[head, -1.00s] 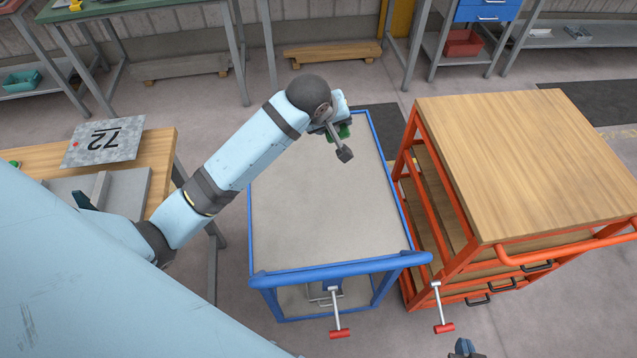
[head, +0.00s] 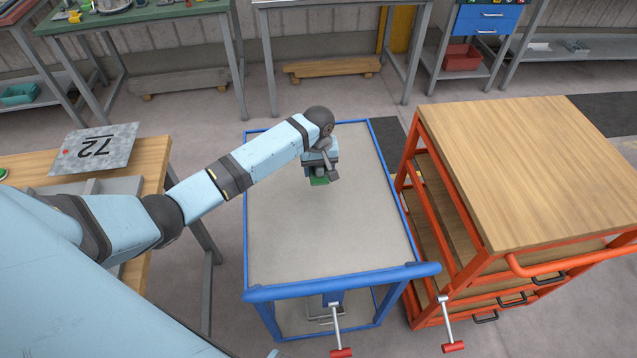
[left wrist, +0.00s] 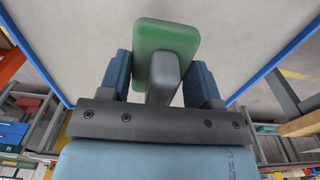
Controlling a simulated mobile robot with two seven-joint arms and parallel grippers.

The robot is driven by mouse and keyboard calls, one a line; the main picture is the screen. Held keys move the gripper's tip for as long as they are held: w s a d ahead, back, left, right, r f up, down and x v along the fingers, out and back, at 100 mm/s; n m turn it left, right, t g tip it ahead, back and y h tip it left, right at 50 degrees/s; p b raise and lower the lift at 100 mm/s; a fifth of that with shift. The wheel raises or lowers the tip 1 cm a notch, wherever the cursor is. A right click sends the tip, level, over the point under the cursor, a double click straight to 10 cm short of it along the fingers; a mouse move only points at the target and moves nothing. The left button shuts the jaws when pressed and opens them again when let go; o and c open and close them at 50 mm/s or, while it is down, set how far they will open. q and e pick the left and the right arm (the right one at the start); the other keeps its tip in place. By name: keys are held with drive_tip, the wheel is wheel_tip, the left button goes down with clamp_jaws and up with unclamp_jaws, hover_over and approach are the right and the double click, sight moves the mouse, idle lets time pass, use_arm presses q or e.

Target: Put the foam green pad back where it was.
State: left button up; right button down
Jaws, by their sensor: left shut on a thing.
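The foam green pad (head: 320,181) is a green block with a grey grip. My left gripper (head: 321,170) holds it above the far half of the blue cart's grey top (head: 285,235), green side downward. In the left wrist view the green pad (left wrist: 165,42) shows past the fingertips, with its grey grip (left wrist: 163,78) between the two blue fingers of the left gripper (left wrist: 162,80). Bare cart top lies beyond the pad; I cannot tell the exact gap beneath it. My right gripper is not in view.
An orange cart (head: 525,165) with a wooden top stands close on the right. Green and grey benches line the back wall. The blue cart's top is otherwise clear.

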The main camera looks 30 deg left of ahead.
sight(318, 190)
use_arm(q)
wheel_tip(318, 190, down, 3)
drive_tip(key=shift+f, duration=0.1)
wheel_tip(318, 190, down, 4)
drive_tip(key=shift+r, duration=0.15)
drive_tip(key=o, duration=0.8)
drive_tip(key=shift+r, duration=0.5)
wheel_tip(318, 190, up, 11)
drive_tip(key=shift+r, duration=0.1)
